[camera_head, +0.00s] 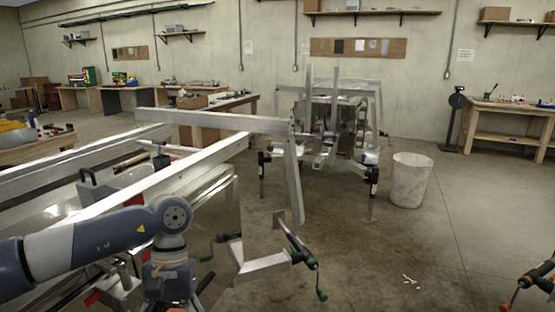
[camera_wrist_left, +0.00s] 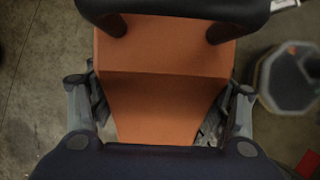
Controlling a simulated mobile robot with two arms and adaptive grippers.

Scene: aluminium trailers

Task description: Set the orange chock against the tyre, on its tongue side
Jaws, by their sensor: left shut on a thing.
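The orange chock (camera_wrist_left: 160,50) fills the middle of the left wrist view. My left gripper (camera_wrist_left: 163,100) is shut on it, with a grey finger along each side. A dark bar crosses the chock's upper edge. In the head view my left arm comes in from the left and bends down in front of the near trailer (camera_head: 150,183). The gripper and chock are out of sight below that picture. I cannot make out the tyre in either view. My right gripper is in neither view.
The near trailer's tongue end (camera_head: 262,268) and a crank with a green handle (camera_head: 308,262) stick out beside my arm. A second trailer (camera_head: 335,120) stands behind. A white bin (camera_head: 410,180) stands to its right. The floor at front right is mostly clear.

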